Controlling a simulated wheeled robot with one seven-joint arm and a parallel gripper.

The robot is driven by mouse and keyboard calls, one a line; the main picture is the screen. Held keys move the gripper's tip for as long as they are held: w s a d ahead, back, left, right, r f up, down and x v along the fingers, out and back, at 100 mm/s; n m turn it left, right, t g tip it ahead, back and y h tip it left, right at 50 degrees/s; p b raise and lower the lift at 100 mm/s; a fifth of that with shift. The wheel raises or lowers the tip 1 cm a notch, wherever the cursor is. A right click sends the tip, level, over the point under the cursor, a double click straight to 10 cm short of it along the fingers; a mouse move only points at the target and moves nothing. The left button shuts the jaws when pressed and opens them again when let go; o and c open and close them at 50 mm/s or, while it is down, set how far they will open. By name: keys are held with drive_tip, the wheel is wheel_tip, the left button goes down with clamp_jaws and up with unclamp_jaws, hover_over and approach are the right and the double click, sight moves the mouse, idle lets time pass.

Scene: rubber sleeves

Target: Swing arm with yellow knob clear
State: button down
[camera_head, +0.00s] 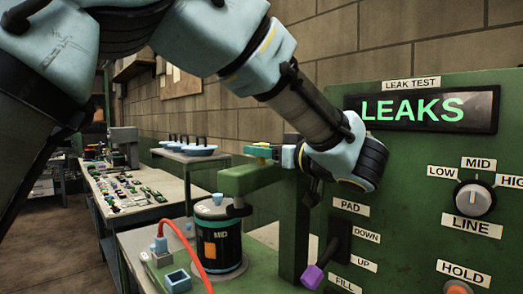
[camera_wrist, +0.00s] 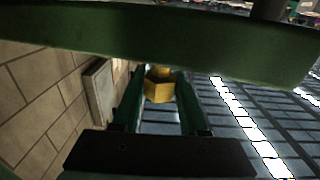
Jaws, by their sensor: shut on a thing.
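The green swing arm (camera_head: 250,178) reaches left from a green post beside the test panel. Its pad (camera_head: 239,207) hangs over the right part of a black canister marked MID (camera_head: 222,251); I cannot tell whether they touch. My gripper (camera_head: 262,152) is at the top of the swing arm. In the wrist view my gripper's two green fingers (camera_wrist: 158,90) stand on either side of the yellow knob (camera_wrist: 159,91) and are shut on it. The swing arm also crosses the top of the wrist view as a wide green bar (camera_wrist: 150,45).
The green panel (camera_head: 405,180) reads LEAKS on its display (camera_head: 430,109). It carries a LINE dial (camera_head: 474,199) and a purple-tipped lever (camera_head: 313,276). A red hose (camera_head: 186,240) arches before the canister. Benches with small parts (camera_head: 130,190) and blue-and-white items (camera_head: 192,149) stand behind.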

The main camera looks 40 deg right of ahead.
drive_tip(key=shift+r, duration=0.1)
drive_tip(key=shift+c, duration=2.2)
unclamp_jaws()
drive_tip(key=shift+s, duration=0.1)
drive_tip(key=shift+s+b, duration=0.3)
drive_tip(key=shift+s, duration=0.2)
drive_tip(key=s+b, duration=0.3)
drive_tip(key=s, duration=0.6)
drive_tip(key=shift+s+a, duration=0.35)
drive_tip(key=shift+s, duration=0.05)
